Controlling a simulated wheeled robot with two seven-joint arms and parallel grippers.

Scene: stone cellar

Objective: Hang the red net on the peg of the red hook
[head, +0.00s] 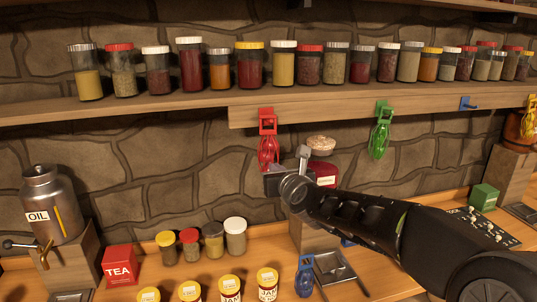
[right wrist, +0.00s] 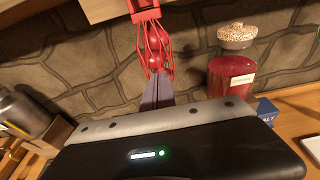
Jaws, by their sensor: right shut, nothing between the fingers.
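The red hook (head: 267,120) is fixed to the front board of the shelf. The red net (head: 268,152), with round red things inside, hangs straight down right below it. In the right wrist view the net (right wrist: 156,45) hangs from the red hook (right wrist: 144,10) at the top edge. The peg itself is hard to make out. My right gripper (head: 303,154) is just below and right of the net in the head view. In the right wrist view its fingers (right wrist: 157,90) are shut and empty, tips at the net's lower end. Whether they touch it, I cannot tell. My left gripper is out of view.
A large red jar (head: 323,172) stands close behind my right gripper. A green net (head: 380,138) hangs on the right, and a blue hook (head: 467,103) is bare. A blue net (head: 304,278), small jars (head: 235,237) and a tea box (head: 119,266) are on the bench.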

